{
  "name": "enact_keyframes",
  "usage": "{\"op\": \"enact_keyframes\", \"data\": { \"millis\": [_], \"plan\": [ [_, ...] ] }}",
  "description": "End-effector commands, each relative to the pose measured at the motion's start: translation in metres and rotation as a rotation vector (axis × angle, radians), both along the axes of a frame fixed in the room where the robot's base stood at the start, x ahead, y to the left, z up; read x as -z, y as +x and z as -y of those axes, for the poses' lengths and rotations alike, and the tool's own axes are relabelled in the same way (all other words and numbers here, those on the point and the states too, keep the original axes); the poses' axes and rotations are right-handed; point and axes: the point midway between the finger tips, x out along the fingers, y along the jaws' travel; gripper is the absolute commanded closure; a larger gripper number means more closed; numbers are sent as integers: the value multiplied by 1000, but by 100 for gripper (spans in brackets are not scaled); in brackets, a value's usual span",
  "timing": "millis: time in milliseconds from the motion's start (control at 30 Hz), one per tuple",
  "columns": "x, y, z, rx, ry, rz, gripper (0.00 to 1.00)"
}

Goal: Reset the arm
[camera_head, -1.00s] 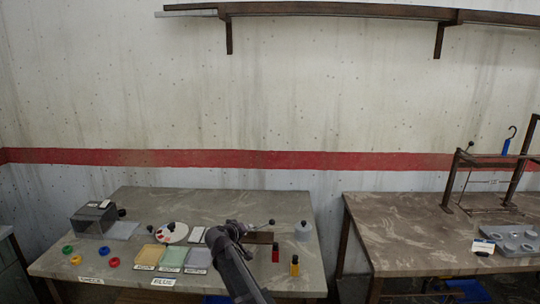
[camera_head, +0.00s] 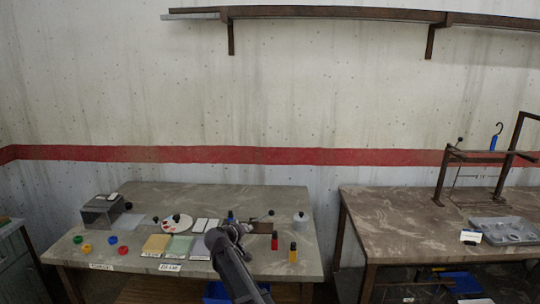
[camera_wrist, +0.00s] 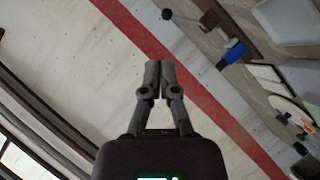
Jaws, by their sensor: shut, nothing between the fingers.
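My arm reaches up from the bottom middle of the head view, over the front of the left table (camera_head: 285,203). Its far end hides part of the tabletop, and the fingers cannot be made out there. In the wrist view my gripper (camera_wrist: 159,68) has its two fingers together with nothing between them. Behind the fingers are the pale wall and its red stripe (camera_wrist: 185,62), tilted in the picture. A blue object (camera_wrist: 232,53) and a dark ball-ended lever (camera_wrist: 167,14) show at the upper right, apart from the fingers.
The left table holds a grey box (camera_head: 101,209), colored rings, flat pads (camera_head: 179,247), a round white dish (camera_head: 176,223), and red (camera_head: 275,241) and yellow (camera_head: 293,253) bottles. A right table (camera_head: 400,220) bears a metal frame and a grey tray (camera_head: 500,230). A gap separates the tables.

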Motion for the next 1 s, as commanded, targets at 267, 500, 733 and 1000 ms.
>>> {"op": "enact_keyframes", "data": {
  "millis": [267, 500, 733, 1000],
  "plan": [
    [8, -11, 26, 40, 26, -42, 100],
    [22, -29, 61, 96, 69, -111, 100],
    [43, -63, 113, 180, 144, -226, 100],
    [81, -147, 195, 314, 326, -469, 100]
  ]
}}
